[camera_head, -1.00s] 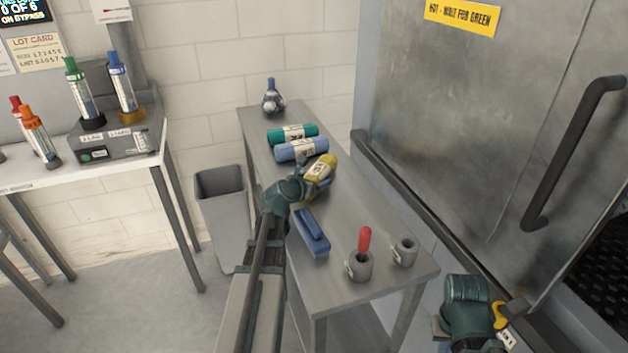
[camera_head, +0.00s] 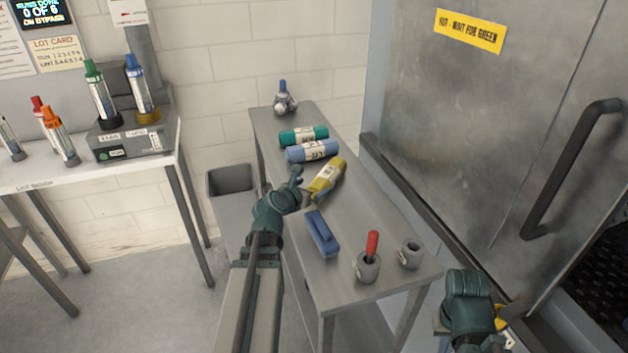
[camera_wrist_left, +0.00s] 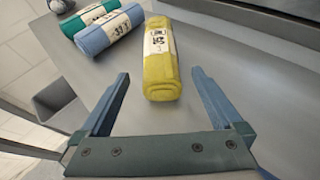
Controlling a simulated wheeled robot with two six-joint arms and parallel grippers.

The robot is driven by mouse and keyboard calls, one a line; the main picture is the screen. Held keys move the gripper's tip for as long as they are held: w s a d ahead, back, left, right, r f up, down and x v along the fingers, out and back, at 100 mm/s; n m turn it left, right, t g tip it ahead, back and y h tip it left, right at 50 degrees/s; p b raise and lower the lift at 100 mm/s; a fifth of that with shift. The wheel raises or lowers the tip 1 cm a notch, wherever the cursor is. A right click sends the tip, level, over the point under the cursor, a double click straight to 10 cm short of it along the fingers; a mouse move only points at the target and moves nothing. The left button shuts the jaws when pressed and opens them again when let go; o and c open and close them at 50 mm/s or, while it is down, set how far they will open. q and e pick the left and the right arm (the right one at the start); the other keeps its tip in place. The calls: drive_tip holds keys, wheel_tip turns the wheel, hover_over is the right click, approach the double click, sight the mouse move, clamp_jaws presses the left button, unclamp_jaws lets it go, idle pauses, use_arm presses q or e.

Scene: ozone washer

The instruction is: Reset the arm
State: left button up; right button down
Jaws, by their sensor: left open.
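My left gripper (camera_head: 296,184) is open and empty at the left edge of the grey metal table, just short of a yellow roll. In the left wrist view its two blue-grey fingers (camera_wrist_left: 159,80) are spread, with nothing between them. The yellow roll (camera_head: 327,176) with a white label lies on the table; it also shows in the left wrist view (camera_wrist_left: 160,65), beyond the fingers. My right gripper (camera_head: 498,318) is at the lower right, by the metal door. A yellow thing shows at its tip, and its fingers are mostly hidden.
A teal roll (camera_head: 303,135) and a blue roll (camera_head: 312,151) lie farther back on the table (camera_head: 375,235). A blue block (camera_head: 322,234), a grey cup (camera_head: 368,268) with a red handle and another grey cup (camera_head: 410,254) stand nearer. A grey bin (camera_head: 230,180) is left of the table.

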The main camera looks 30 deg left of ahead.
use_arm(q)
drive_tip(key=v, duration=0.2)
drive_tip(key=shift+s+r, duration=0.2)
drive_tip(key=shift+s, duration=0.1)
